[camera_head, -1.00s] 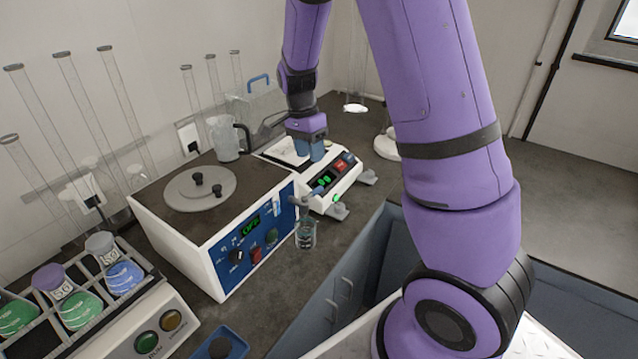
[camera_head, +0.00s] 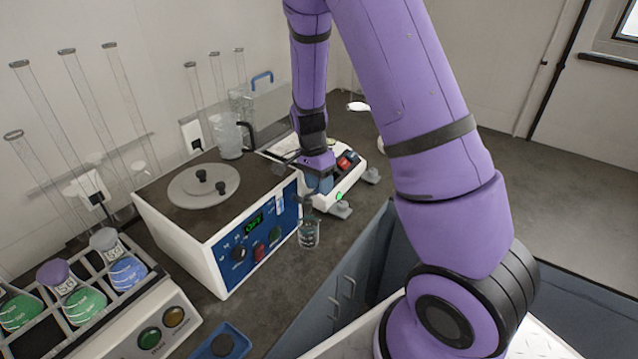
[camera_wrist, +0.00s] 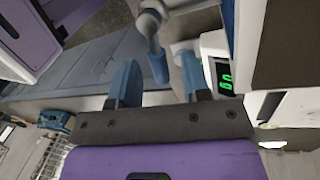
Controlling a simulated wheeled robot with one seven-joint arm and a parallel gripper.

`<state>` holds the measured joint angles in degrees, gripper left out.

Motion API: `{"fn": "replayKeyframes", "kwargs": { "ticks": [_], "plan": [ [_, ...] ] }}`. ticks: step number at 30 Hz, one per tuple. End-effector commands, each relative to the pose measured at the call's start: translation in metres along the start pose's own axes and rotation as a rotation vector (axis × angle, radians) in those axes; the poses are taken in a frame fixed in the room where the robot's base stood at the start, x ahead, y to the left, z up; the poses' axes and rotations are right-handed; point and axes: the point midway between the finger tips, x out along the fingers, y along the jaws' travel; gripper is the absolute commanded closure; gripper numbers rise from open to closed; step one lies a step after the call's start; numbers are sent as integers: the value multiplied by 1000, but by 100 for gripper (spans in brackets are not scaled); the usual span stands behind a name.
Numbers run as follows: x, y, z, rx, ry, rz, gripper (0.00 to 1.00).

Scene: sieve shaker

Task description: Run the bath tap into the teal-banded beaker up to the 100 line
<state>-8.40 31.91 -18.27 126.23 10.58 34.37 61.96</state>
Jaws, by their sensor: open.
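A clear beaker (camera_head: 309,235) stands on the bench at the front right corner of the water bath (camera_head: 215,225); its teal band and scale lines are too small to read, and I cannot tell any water level. The grey tap (camera_wrist: 150,22) shows in the wrist view, with a blue lever (camera_wrist: 158,66). The beaker is not clear in the wrist view.
A white instrument (camera_head: 345,170) with red and green buttons stands behind my gripper. A jug (camera_head: 230,137) and a round lid (camera_head: 203,186) sit on the bath. A flask rack (camera_head: 95,285) is at the left. The bench edge lies close to the beaker's right.

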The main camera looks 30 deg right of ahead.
Motion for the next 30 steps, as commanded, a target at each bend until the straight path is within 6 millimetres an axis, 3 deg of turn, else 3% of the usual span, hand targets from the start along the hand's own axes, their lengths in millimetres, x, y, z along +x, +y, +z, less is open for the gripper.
{"fn": "replayKeyframes", "kwargs": {
  "ticks": [1, 6, 12, 21, 28, 29, 30],
  "plan": [
    [0, 0, 0, 0, 0, 0, 61],
    [0, 0, 0, 0, 0, 0, 100],
    [0, -1, 0, -15, 3, 0, 100],
    [-2, -9, 2, -214, 43, 0, 100],
    [-2, -9, 2, -218, 44, 0, 100],
    [-2, -9, 2, -218, 44, 0, 80],
    [-2, -9, 2, -218, 44, 0, 71]
  ]
}}
